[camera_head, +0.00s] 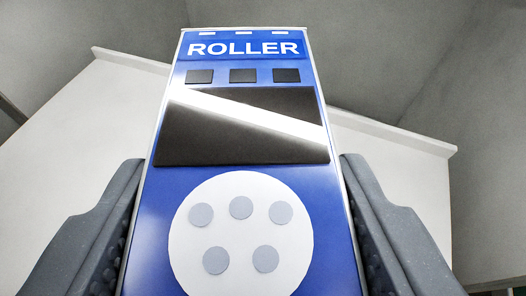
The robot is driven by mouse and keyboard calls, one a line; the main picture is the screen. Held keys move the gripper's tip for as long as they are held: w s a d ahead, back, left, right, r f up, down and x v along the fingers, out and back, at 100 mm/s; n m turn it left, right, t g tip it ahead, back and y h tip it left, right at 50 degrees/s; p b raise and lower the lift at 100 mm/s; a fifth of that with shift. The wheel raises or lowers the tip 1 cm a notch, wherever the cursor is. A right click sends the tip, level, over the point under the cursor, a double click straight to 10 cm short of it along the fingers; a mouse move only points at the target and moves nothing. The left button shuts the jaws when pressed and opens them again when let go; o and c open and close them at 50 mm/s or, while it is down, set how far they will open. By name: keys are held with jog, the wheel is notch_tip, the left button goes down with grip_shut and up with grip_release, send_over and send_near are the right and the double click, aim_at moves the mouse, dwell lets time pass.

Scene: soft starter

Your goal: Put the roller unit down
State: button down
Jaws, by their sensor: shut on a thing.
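The roller unit (232,181) is a tall blue box with white ROLLER lettering, small dark squares, a dark panel with a bright streak, and a white disc with several grey dots. It fills the middle of the camera_head view. My gripper (245,215) is shut on it, with one dark grey padded finger on its left side and one on its right. The unit's lower end is cut off by the bottom of the picture, so I cannot tell whether it touches anything below.
A large white surface with a raised far edge (400,137) lies behind the unit. Its bare parts show to the left (75,140) and right of the unit. Grey walls (400,50) stand beyond it.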

jog(key=shift+w+d+r, duration=0.1)
jog(key=shift+w, duration=0.5)
notch_tip(320, 180, down, 4)
jog(key=shift+r+b, duration=0.15)
jog(key=shift+b, duration=0.25)
jog(key=shift+s, duration=0.1)
jog(key=c, duration=0.6)
grip_release()
jog(key=shift+r, duration=0.1)
jog(key=shift+p+v, duration=0.45)
jog(key=shift+v, duration=5.55)
